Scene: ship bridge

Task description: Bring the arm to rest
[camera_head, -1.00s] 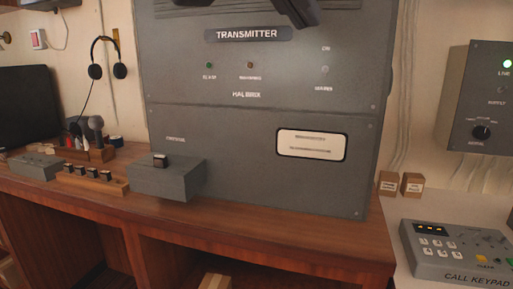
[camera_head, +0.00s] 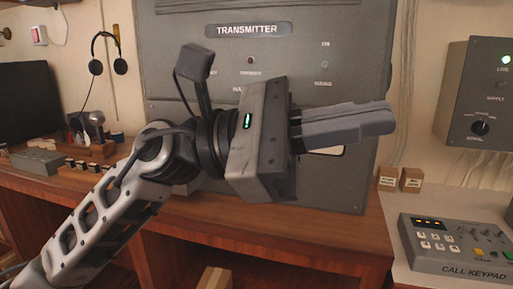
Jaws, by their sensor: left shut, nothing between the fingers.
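My left arm comes in from the lower left and reaches up across the middle of the view. My left gripper (camera_head: 388,120) points right in front of the grey transmitter cabinet (camera_head: 215,60). Its fingers are shut together with nothing between them. The gripper and wrist hide the cabinet's middle, most of its white label plate and the grey box on the desk. My right gripper is not in view.
The wooden desk (camera_head: 330,236) runs below the cabinet. A call keypad (camera_head: 455,248) and two small boxes (camera_head: 411,180) stand at right. A grey supply panel (camera_head: 482,95) is on the right wall. Headphones (camera_head: 106,52) and a dark monitor (camera_head: 28,100) are at left.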

